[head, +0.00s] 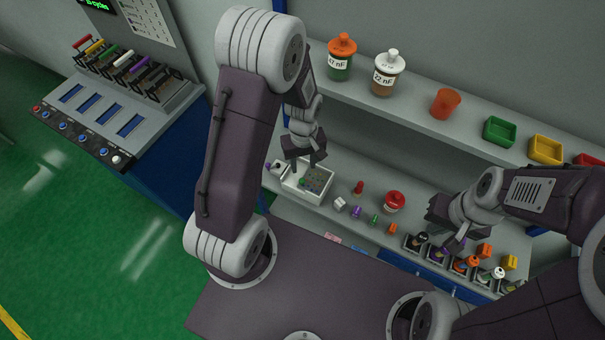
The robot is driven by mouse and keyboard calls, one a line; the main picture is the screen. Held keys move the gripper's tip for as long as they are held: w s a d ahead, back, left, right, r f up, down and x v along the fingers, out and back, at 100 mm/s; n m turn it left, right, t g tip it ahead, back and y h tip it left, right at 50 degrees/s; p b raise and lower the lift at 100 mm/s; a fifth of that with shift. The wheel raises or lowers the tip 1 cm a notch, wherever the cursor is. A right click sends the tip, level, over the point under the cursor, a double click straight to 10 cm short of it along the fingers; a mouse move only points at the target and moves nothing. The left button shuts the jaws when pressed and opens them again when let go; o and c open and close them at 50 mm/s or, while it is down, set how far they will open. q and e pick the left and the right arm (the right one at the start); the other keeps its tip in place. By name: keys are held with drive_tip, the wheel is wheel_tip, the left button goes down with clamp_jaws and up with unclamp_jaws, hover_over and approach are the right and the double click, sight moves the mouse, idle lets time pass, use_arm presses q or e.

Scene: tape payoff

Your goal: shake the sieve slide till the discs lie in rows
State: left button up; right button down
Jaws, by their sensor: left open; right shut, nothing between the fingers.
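The sieve slide appears as a small white tray (294,194) on the lower shelf, with a dark speckled area holding small coloured discs. The discs (314,181) are too small to tell whether they lie in rows. My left gripper (301,162) is open just above the tray's back left part and hides some of it. I cannot tell whether it touches the tray. My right gripper (452,242) is shut and empty, further right, over the row of small dark holders at the shelf's front.
The upper shelf bears orange-lidded (341,57) and white-lidded (387,73) jars, an orange cup (446,103) and coloured bins (499,130). A red-lidded jar (394,202) and several small coloured pieces stand right of the tray. A grey console (130,105) is at left.

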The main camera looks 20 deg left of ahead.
sight(302, 180)
use_arm(q)
drive_tip(key=f, duration=0.9)
drive_tip(key=shift+a+f+p, duration=0.15)
drive_tip(key=shift+a+p, duration=0.1)
drive_tip(key=shift+p, duration=0.15)
clamp_jaws()
idle(0.8)
